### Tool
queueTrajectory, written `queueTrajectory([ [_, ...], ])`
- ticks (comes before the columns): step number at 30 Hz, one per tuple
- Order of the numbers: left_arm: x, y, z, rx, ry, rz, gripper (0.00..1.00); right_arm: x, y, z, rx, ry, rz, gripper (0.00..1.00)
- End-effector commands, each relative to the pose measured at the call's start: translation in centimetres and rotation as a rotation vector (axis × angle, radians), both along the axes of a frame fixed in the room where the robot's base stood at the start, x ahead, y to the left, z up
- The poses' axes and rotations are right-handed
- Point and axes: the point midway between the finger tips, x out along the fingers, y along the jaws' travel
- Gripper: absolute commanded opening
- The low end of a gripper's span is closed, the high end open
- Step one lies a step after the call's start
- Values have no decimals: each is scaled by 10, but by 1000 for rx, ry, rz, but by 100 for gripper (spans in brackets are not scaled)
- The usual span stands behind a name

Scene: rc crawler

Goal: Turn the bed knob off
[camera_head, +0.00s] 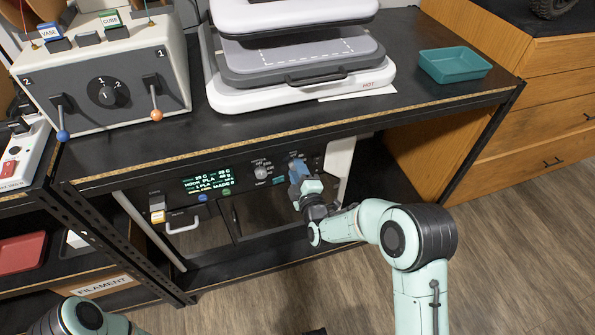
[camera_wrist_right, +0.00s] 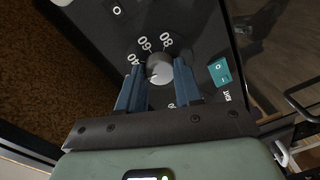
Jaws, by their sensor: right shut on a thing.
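The bed knob (camera_wrist_right: 159,68) is a round grey dial on a black panel in the right wrist view. Printed numbers 40, 60 and 80 stand around it, and a pale mark shows on its lower left. My right gripper (camera_wrist_right: 159,65) has its two blue fingers on either side of the knob, shut on it. In the head view my right gripper (camera_head: 298,172) is at the right part of the printer's control panel (camera_head: 235,175) and hides the knob. My left gripper is out of view; only part of that arm shows at bottom left.
Another knob (camera_head: 261,172) sits left of my right gripper, beside a lit display (camera_head: 206,184). A teal switch (camera_wrist_right: 220,71) is close to the right finger. The black bench top (camera_head: 420,95) overhangs the panel. A wooden drawer cabinet (camera_head: 540,100) stands at right.

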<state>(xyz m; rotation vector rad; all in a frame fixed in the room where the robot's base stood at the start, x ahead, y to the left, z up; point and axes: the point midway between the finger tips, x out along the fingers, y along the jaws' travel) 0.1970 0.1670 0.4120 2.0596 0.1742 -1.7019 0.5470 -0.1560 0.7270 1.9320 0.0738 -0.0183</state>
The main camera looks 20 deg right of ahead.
Motion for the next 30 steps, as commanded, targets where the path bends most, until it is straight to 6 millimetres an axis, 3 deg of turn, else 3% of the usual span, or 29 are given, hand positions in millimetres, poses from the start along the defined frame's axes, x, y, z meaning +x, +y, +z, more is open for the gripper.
queueTrajectory([
  [10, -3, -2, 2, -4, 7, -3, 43, 0, -1, 0, -152, -5, -2, 4],
  [27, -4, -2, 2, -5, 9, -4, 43, 0, -1, 0, -184, -6, -2, 4],
  [28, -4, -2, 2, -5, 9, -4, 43, 0, -1, 0, -184, -6, -2, 38],
  [30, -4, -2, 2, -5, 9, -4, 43, 0, -1, 0, -184, -6, -2, 60],
])
